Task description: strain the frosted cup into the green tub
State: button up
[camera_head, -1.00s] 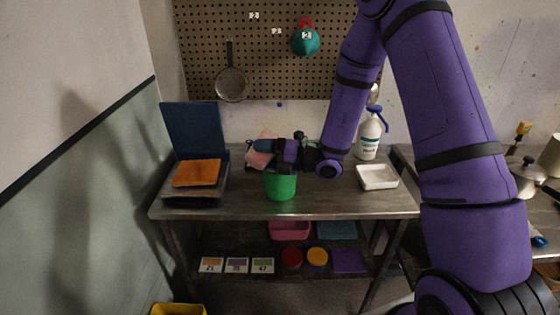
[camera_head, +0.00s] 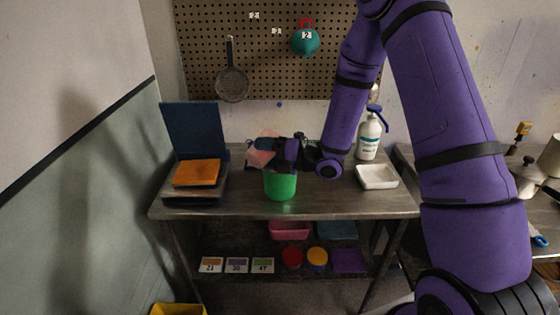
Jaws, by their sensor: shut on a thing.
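The green tub (camera_head: 280,186) stands upright on the metal workbench, near its middle. My gripper (camera_head: 274,147) is just above the tub's rim, reaching in from the right. It is shut on a pale pink, translucent cup (camera_head: 260,154), which looks like the frosted cup. The cup is tilted and sits over the tub's left rim. My fingers hide part of the cup and of the tub's opening. I cannot see the cup's contents or any stream. A round, long-handled strainer (camera_head: 232,84) hangs on the pegboard behind.
A teal round item (camera_head: 305,42) hangs above. The bench front (camera_head: 330,202) is clear.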

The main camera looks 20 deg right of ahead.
jog(key=shift+w+d+f+m, duration=0.2)
jog(key=shift+w+d+m, duration=0.3)
jog(key=shift+m, duration=0.3)
dwell(1.4)
jog(key=shift+d+r+m+t+y, duration=0.2)
jog(key=shift+r+m+t+y, duration=0.1)
jog(key=shift+m, duration=0.3)
dwell(0.9)
